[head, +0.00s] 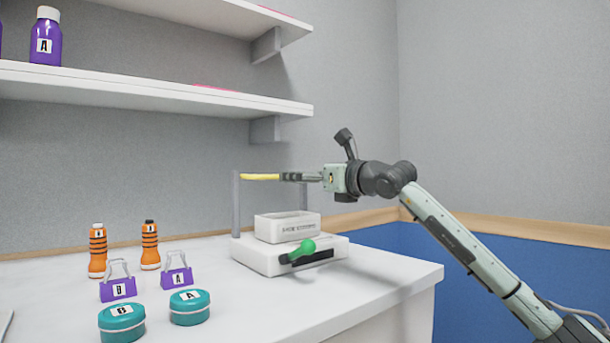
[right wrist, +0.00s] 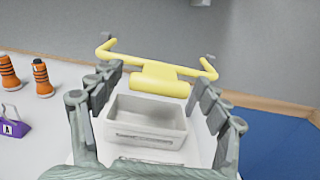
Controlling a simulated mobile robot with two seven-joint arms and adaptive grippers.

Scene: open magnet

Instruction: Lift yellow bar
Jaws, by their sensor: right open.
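The yellow bar (right wrist: 159,73) spans the far side of the right wrist view, with a thicker block at its middle and bent ends. In the head view the yellow bar (head: 260,177) shows edge-on at the top of the grey posts (head: 236,205) of a white device (head: 290,255). My right gripper (head: 285,177) is at the bar's height, just right of its visible part. In the right wrist view my right gripper (right wrist: 160,84) is open, its fingers to either side of the bar's middle block. I cannot tell whether they touch it. My left gripper is not in view.
A white open box (right wrist: 147,122) sits on the device below my right gripper. A green-knobbed lever (head: 304,250) is at the device's front. Orange bottles (head: 150,246), purple clips (head: 118,288) and teal tins (head: 189,308) stand left on the white table (head: 370,280). Shelves (head: 150,88) hang above.

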